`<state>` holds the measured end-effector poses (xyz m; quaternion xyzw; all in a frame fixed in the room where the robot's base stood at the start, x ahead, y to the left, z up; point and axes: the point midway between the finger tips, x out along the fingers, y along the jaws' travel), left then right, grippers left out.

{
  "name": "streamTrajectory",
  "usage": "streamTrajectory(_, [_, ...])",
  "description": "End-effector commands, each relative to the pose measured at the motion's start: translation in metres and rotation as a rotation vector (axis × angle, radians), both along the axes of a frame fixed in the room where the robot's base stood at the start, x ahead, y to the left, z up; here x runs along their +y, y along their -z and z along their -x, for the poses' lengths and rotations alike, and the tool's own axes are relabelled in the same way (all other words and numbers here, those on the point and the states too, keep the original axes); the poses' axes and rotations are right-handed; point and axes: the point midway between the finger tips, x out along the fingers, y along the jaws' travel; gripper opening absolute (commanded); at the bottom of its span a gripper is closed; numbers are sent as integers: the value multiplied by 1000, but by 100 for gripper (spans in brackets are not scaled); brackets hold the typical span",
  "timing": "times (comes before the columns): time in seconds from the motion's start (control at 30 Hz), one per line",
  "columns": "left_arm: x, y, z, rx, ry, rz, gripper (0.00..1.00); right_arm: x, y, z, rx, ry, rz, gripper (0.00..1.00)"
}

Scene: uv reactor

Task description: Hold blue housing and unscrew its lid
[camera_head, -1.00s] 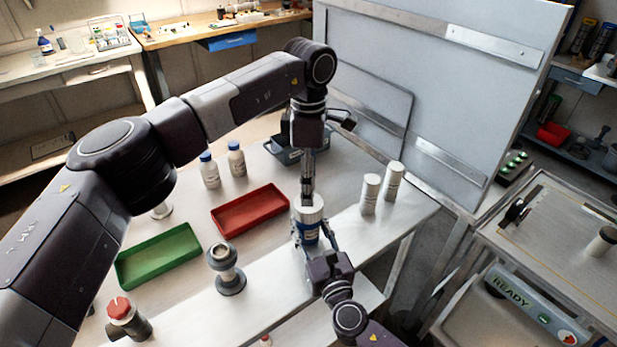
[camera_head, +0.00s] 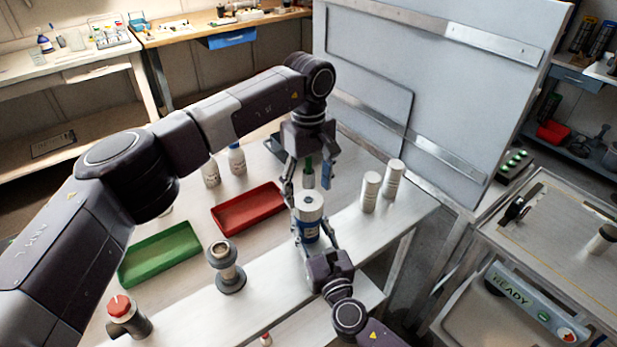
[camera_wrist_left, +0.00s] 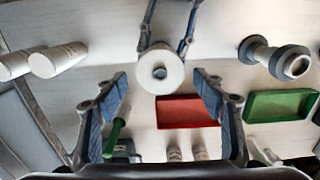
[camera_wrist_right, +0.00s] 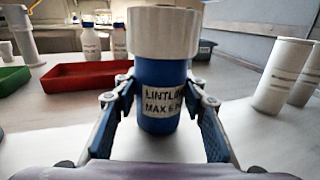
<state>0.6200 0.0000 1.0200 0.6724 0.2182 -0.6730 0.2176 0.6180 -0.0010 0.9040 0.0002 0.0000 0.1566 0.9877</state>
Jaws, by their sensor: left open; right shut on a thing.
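The blue housing (camera_head: 309,230) stands upright on the table with its white lid (camera_head: 309,203) on top. In the right wrist view the housing (camera_wrist_right: 163,95) carries a label, and the lid (camera_wrist_right: 164,34) sits on it. My right gripper (camera_head: 316,240) is shut on the blue body below the lid, one finger on each side. My left gripper (camera_head: 308,184) is open above the lid, fingers spread and pointing down. In the left wrist view the round lid top (camera_wrist_left: 160,73) lies between and beyond the open fingers, with nothing held.
A red tray (camera_head: 248,208) and a green tray (camera_head: 160,255) lie to the left. Two white cylinders (camera_head: 371,192) stand at the right. A grey flanged part (camera_head: 226,270) and a red-topped part (camera_head: 122,310) stand in front left. Bottles (camera_head: 237,158) stand behind.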

Motion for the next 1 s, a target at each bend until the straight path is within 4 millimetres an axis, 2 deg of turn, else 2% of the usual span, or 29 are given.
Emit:
streamTrajectory(0.1, [0,20,1,2,-1,-1,63,0,0,0,-1,0,0,0])
streamTrajectory(0.3, [0,41,0,1,-2,0,63,0,0,0,-1,0,0,0])
streamTrajectory(0.67, [0,46,0,-1,-2,-1,63,0,0,0,0,0,0,0])
streamTrajectory(1.0, [0,45,0,0,-2,0,26,0,0,0,0,0,0,0])
